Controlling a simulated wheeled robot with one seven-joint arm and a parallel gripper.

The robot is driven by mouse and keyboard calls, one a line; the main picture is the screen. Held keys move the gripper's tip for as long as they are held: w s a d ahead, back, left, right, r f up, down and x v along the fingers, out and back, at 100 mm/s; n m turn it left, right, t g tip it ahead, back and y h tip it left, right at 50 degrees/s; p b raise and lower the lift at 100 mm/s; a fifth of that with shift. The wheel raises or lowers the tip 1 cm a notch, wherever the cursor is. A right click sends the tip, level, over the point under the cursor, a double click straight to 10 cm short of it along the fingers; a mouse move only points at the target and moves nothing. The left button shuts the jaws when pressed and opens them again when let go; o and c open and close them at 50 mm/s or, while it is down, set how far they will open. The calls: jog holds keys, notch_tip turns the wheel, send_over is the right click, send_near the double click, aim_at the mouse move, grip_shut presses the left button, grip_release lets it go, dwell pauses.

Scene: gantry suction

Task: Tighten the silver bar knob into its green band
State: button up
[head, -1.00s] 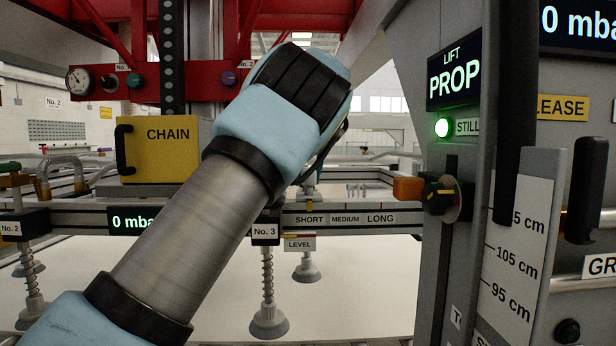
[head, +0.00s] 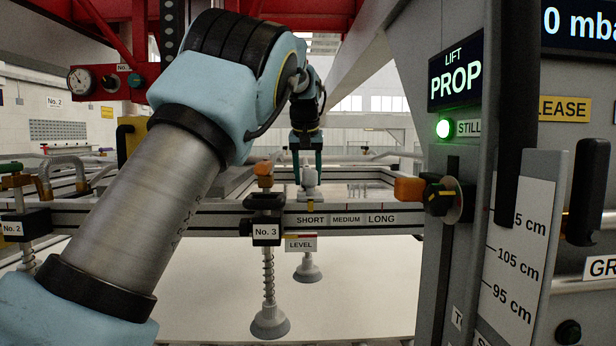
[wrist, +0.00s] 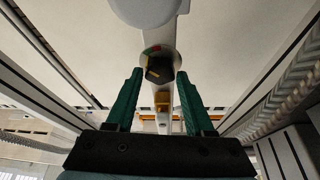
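My gripper (head: 306,160) hangs with its green fingers pointing down behind the front rail, over a pale post-like fitting (head: 309,183). In the wrist view my gripper (wrist: 159,73) is open, its two fingers apart with nothing between them that it touches visibly. Beyond the fingertips lies a small dark round dial (wrist: 158,64) on a pale grey arm. The dial carries a green and red patch (wrist: 152,50) and a short bar-like pointer (wrist: 154,73). It looks like the knob with its band, but its silver colour and exact setting cannot be told.
The front rail (head: 345,219) bears an orange-topped clamp (head: 265,203) marked No. 3. A suction cup (head: 307,268) hangs below. A grey column with a dial knob (head: 443,195) stands close at the right.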

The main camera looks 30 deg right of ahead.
jog(key=o, duration=0.3)
jog(key=shift+o, duration=0.2)
jog(key=shift+r, duration=0.15)
jog(key=b+v, duration=0.1)
jog(key=v, duration=0.9)
jog(key=shift+r, duration=0.25)
jog(key=shift+s, duration=0.15)
